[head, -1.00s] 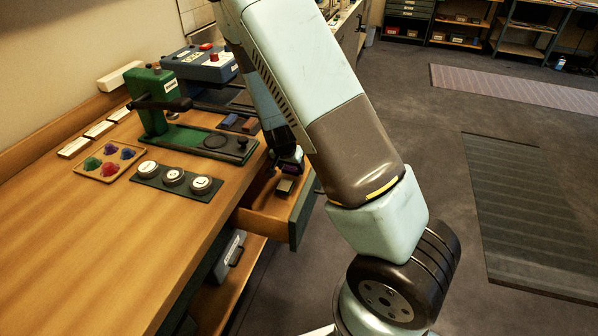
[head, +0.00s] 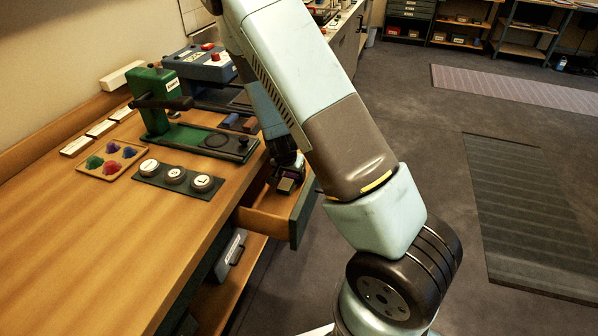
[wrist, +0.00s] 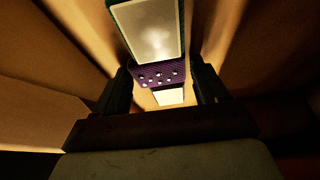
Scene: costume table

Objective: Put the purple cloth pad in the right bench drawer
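The purple cloth pad (wrist: 152,74) has several pale dots and shows between the two fingertips in the wrist view. My gripper (wrist: 160,82) looks shut on it, with a finger against each side. In the head view my gripper (head: 287,178) is inside the open right bench drawer (head: 262,222), low over its floor. There the pad is mostly hidden by the gripper. I cannot tell whether the pad touches the drawer floor.
On the bench (head: 90,240) stand a green press (head: 155,105), a blue machine (head: 200,65), a tray of coloured pieces (head: 112,160) and a dark mat with round weights (head: 175,178). The drawer walls close in around my gripper. A grey case (head: 230,255) sits below.

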